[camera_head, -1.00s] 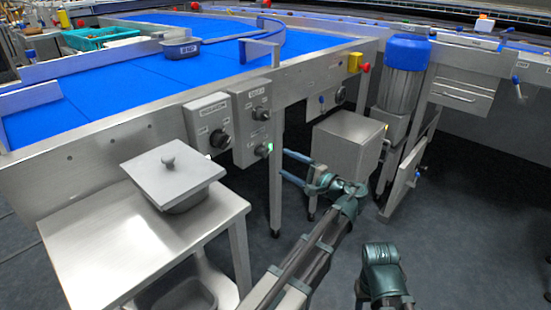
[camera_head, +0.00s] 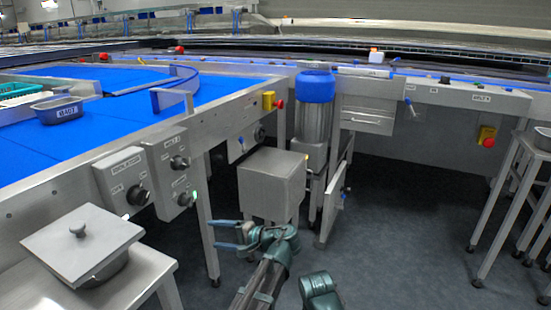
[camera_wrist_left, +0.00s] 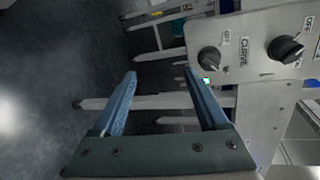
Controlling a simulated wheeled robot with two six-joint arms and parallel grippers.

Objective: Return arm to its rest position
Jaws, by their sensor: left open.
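My left gripper (camera_head: 222,236) is in the lower middle of the head view, in front of the conveyor frame's leg and below the control boxes. Its two blue fingers are apart with nothing between them. In the left wrist view the open fingers (camera_wrist_left: 160,95) show against the dark floor and a grey control box (camera_wrist_left: 260,45) with black knobs. Another green arm part of mine (camera_head: 320,290) shows at the bottom of the head view; no right gripper fingers are visible.
A blue conveyor (camera_head: 110,125) carries a grey tub (camera_head: 58,110). A lidded pan (camera_head: 82,243) stands on a steel table at lower left. A steel box (camera_head: 270,185) and blue-capped motor (camera_head: 315,100) stand behind my gripper. Floor at right (camera_head: 405,230) is clear.

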